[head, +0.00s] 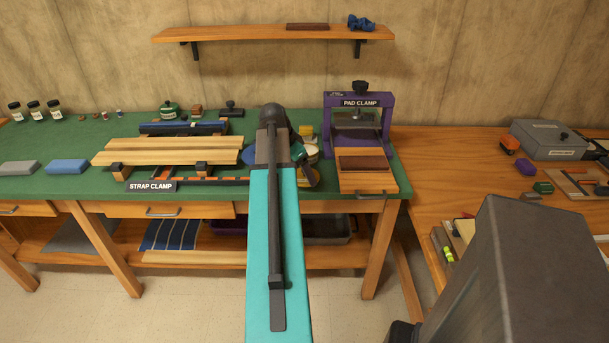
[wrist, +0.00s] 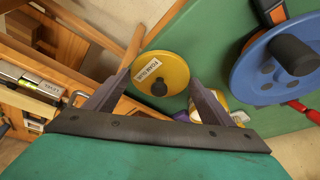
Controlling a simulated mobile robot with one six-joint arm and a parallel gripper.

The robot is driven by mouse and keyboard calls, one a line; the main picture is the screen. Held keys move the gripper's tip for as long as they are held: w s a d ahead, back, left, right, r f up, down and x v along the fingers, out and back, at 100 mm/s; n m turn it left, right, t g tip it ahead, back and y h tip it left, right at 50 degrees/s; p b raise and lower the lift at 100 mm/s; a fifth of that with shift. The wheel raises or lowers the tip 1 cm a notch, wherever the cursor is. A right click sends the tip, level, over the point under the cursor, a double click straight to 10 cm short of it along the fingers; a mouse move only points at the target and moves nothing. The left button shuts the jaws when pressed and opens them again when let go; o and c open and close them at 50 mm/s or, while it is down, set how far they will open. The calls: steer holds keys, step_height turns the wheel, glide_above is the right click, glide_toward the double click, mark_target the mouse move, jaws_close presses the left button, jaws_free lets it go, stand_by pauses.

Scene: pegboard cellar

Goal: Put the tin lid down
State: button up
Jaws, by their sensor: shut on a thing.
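In the head view my arm hides most of my gripper and the lid. A yellow and white container (wrist: 236,113) shows partly behind the right finger.
A blue disc with a dark knob (wrist: 256,76) is on the green bench (head: 75,140). A purple pad clamp (head: 386,130) stands right of my arm. A strap clamp with wooden boards (head: 165,151) lies left. A wooden table (head: 440,155) adjoins at right.

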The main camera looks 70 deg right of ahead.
steer(key=shift+d+f, duration=0.15)
steer(key=shift+d, duration=1.6)
steer(key=shift+f+p, duration=0.6)
steer(key=shift+f, duration=1.2)
steer(key=shift+f, duration=0.1)
steer(key=o, duration=1)
steer(key=shift+o, duration=0.2)
steer(key=b+v, duration=0.1)
steer(key=v, duration=1.1)
